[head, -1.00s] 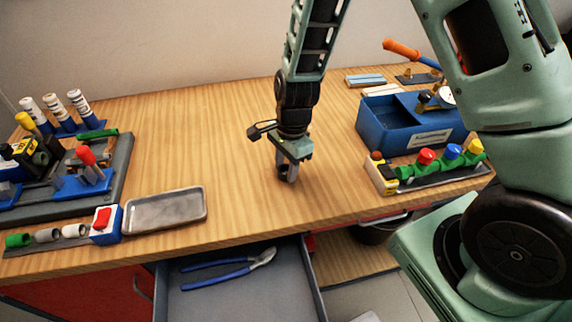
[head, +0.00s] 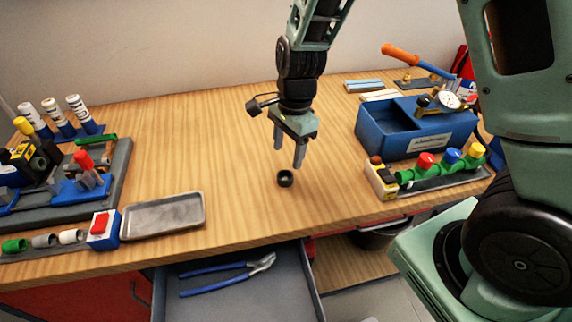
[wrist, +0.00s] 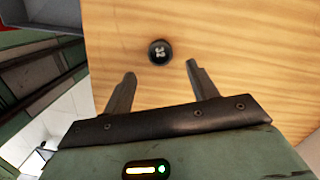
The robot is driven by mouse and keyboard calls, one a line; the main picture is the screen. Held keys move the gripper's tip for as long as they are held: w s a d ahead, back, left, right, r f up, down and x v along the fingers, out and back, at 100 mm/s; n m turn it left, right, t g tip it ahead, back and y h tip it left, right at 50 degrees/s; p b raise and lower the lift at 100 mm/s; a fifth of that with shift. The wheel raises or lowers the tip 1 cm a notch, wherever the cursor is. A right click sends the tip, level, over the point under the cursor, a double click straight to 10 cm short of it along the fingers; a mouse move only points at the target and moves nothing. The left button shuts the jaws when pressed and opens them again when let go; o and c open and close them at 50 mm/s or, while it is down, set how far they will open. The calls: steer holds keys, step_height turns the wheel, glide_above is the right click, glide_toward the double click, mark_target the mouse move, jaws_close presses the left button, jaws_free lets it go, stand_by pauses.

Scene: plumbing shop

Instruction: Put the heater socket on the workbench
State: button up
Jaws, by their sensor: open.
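The heater socket (head: 285,178) is a small dark ring-shaped piece lying on the bare middle of the wooden workbench (head: 230,125). My gripper (head: 288,157) is above it, with both fingers apart and nothing between them. In the wrist view the socket (wrist: 160,52) shows as a dark round piece with pale marks on its face, beyond the fingertips of my gripper (wrist: 161,72) and clear of them.
A grey metal tray (head: 163,215) lies to the left, near the front edge. An open drawer (head: 240,292) below holds blue-handled pliers (head: 228,274). A blue box (head: 385,137) and a valve rack (head: 440,182) stand at right. Tools crowd the left end.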

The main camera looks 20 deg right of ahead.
steer(key=s+a+r+n, duration=0.6)
steer(key=s+r+n, duration=0.3)
steer(key=n, duration=0.1)
steer(key=s+a+r+n, duration=0.1)
steer(key=s+r+n, duration=0.1)
steer(key=s+n, duration=1)
steer(key=shift+s+a+n+h, duration=0.25)
steer(key=shift+n+h, duration=0.15)
steer(key=shift+n, duration=0.4)
